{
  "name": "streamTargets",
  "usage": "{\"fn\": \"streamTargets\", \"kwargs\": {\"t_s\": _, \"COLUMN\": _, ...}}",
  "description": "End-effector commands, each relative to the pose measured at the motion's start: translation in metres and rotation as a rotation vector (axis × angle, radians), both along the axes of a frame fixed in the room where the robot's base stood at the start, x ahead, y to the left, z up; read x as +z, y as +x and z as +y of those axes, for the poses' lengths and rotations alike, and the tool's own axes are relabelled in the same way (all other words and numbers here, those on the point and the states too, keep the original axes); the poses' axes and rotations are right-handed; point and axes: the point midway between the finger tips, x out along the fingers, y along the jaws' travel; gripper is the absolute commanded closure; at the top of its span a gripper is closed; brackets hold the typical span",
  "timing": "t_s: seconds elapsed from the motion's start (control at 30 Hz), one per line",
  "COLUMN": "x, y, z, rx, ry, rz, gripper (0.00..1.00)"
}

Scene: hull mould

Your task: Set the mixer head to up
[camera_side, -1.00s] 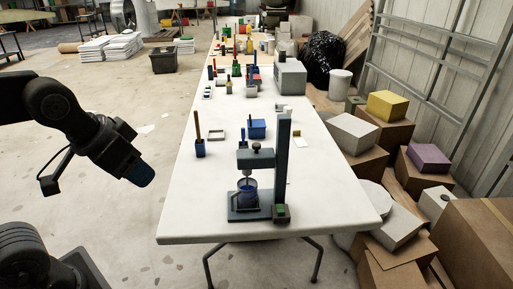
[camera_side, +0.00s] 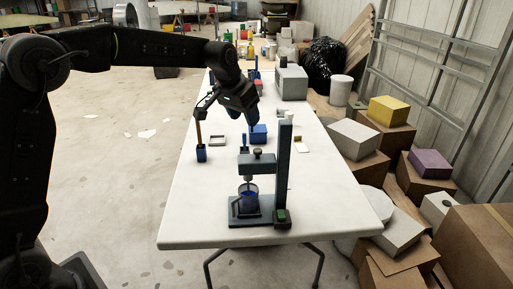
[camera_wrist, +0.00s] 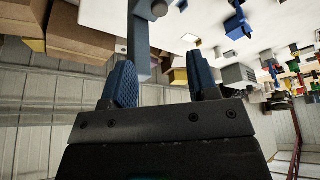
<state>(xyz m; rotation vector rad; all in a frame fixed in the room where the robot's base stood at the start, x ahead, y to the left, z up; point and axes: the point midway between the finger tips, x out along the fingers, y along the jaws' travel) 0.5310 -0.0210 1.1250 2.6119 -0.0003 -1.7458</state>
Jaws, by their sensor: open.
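The mixer stands at the near end of the white table in the side view, with a dark upright column (camera_side: 284,165) and a flat base. Its grey head (camera_side: 257,163) sits low on the column, with the stirrer reaching into a clear cup of blue stuff (camera_side: 248,197). My gripper (camera_side: 250,122) hangs above the table behind the mixer. In the wrist view the two blue fingers of my gripper (camera_wrist: 160,85) are apart with nothing between them. The column (camera_wrist: 138,45) shows beyond the fingers, with a round knob beside it.
A blue holder with a brown-handled tool (camera_side: 201,153) stands at the table's left. A blue bin (camera_side: 258,133) is behind the mixer, and a grey box (camera_side: 291,82) is farther back. Boxes crowd the right side of the white table (camera_side: 185,215). The table's front left is clear.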

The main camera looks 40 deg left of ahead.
Motion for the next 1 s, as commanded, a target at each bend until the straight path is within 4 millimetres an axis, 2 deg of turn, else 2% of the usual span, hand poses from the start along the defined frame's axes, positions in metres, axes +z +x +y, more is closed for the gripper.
{"fn": "streamTargets", "kwargs": {"t_s": 0.17, "x": -0.023, "y": 0.009, "z": 0.0, "rx": 0.0, "ry": 0.0, "rz": 0.004, "gripper": 0.46}}
{"fn": "streamTargets", "kwargs": {"t_s": 0.6, "x": -0.103, "y": 0.041, "z": 0.0, "rx": 0.0, "ry": 0.001, "rz": 0.002, "gripper": 0.46}}
{"fn": "streamTargets", "kwargs": {"t_s": 0.8, "x": -0.12, "y": 0.049, "z": 0.0, "rx": 0.0, "ry": 0.001, "rz": -0.001, "gripper": 0.46}}
{"fn": "streamTargets", "kwargs": {"t_s": 1.0, "x": -0.124, "y": 0.051, "z": 0.0, "rx": 0.0, "ry": 0.001, "rz": -0.002, "gripper": 0.46}}
